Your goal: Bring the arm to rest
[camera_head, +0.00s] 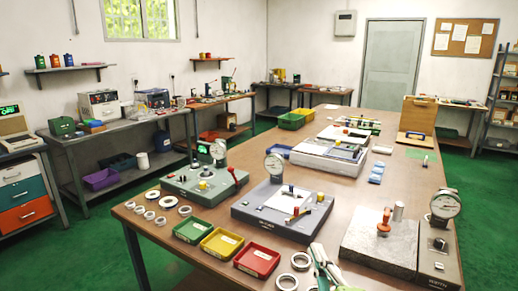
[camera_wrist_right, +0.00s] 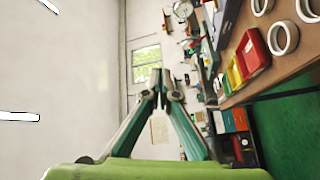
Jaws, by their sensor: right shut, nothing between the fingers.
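My right gripper (camera_head: 318,252) comes in from the bottom edge of the head view, by the table's front edge. It holds nothing and its fingers are together, as the right wrist view also shows (camera_wrist_right: 160,82). Two bearing rings (camera_head: 301,261) lie just left of it on the brown table (camera_head: 345,200); rings show in the wrist view too (camera_wrist_right: 283,38). Several more rings (camera_head: 160,221) lie at the table's left corner. My left gripper is in neither view.
Green (camera_head: 192,230), yellow (camera_head: 221,243) and red (camera_head: 257,260) trays line the front edge. Behind them stand a green gauge station (camera_head: 185,187) and a grey gauge station (camera_head: 260,212). A stone plate (camera_head: 375,255) with a dial gauge (camera_head: 445,205) is right of the gripper.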

